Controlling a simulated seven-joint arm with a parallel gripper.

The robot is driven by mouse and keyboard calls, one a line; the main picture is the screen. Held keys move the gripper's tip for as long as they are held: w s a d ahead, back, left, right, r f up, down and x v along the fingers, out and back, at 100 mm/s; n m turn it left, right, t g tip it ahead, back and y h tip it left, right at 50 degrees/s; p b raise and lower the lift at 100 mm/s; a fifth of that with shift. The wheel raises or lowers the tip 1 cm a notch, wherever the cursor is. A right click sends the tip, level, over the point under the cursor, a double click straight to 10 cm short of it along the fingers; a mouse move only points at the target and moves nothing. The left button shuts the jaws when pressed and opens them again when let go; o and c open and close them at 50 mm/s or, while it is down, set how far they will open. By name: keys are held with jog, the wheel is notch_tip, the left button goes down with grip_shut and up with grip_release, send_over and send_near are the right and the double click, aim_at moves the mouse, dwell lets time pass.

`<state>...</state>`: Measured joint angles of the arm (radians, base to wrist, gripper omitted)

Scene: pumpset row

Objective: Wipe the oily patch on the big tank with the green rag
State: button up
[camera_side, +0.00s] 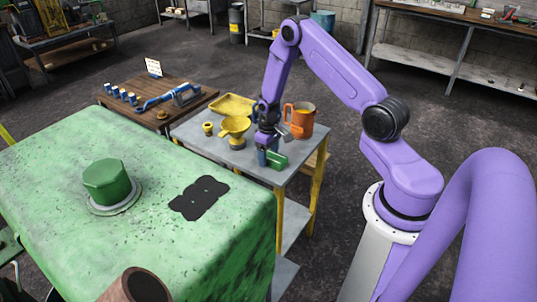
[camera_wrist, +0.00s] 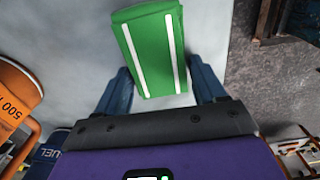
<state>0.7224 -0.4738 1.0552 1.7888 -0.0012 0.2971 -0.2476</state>
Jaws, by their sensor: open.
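The green rag (camera_side: 279,161) lies on the grey metal table near its front edge. In the wrist view the rag (camera_wrist: 150,45) is a folded green block with two white stripes. My gripper (camera_side: 266,154) is low over the table at the rag. In the wrist view my gripper (camera_wrist: 160,72) is open, with one blue finger on each side of the rag's near end. I cannot tell whether the fingers touch it. The big green tank (camera_side: 60,165) stands at the lower left. The black oily patch (camera_side: 200,197) is on its top, near the right side.
An orange jug (camera_side: 300,120) stands just behind my gripper. A yellow funnel (camera_side: 235,128), a small yellow cup (camera_side: 208,128) and a yellow tray (camera_side: 232,105) share the table. A green hexagonal cap (camera_side: 107,182) rises from the tank top, left of the patch.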

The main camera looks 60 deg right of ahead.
aim_at(268, 155)
jog(key=shift+r, duration=0.15)
jog(key=shift+r, duration=0.3)
jog(key=c, duration=0.8)
jog(key=shift+c, duration=0.2)
jog(key=shift+r, duration=0.1)
jog(key=shift+r, duration=2.95)
